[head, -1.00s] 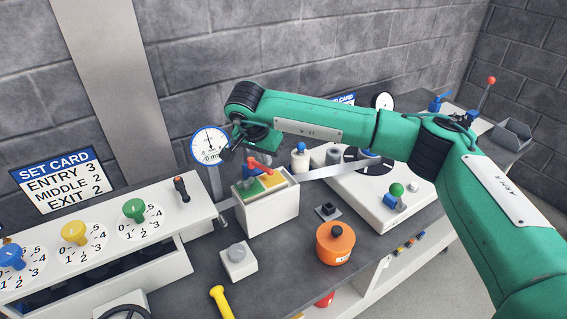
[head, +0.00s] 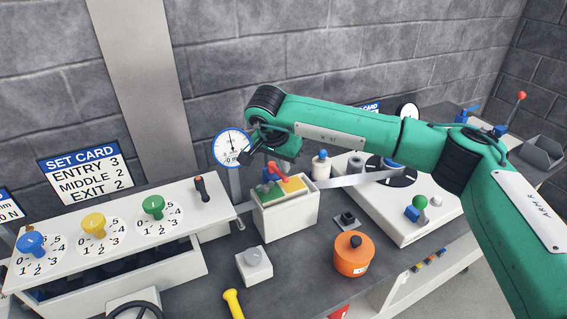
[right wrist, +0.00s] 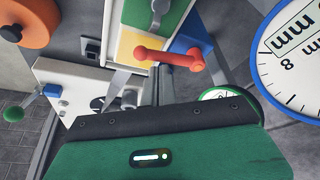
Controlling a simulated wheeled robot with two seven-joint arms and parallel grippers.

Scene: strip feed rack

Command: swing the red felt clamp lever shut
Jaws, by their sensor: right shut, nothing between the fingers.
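The red clamp lever (head: 280,172) sits on top of a white box (head: 292,216) with green and yellow felt pads (head: 290,188). It also shows in the right wrist view (right wrist: 168,58), lying across above the yellow pad with its round knob end sticking out. My left gripper is out of view.
A dial gauge (head: 230,147) stands close on the left of my right gripper. A metal strip (head: 345,180) runs from the box to a white turntable unit (head: 440,213). An orange pot (head: 353,254) and a grey knob block (head: 254,264) stand in front. A selector panel (head: 110,230) lies left.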

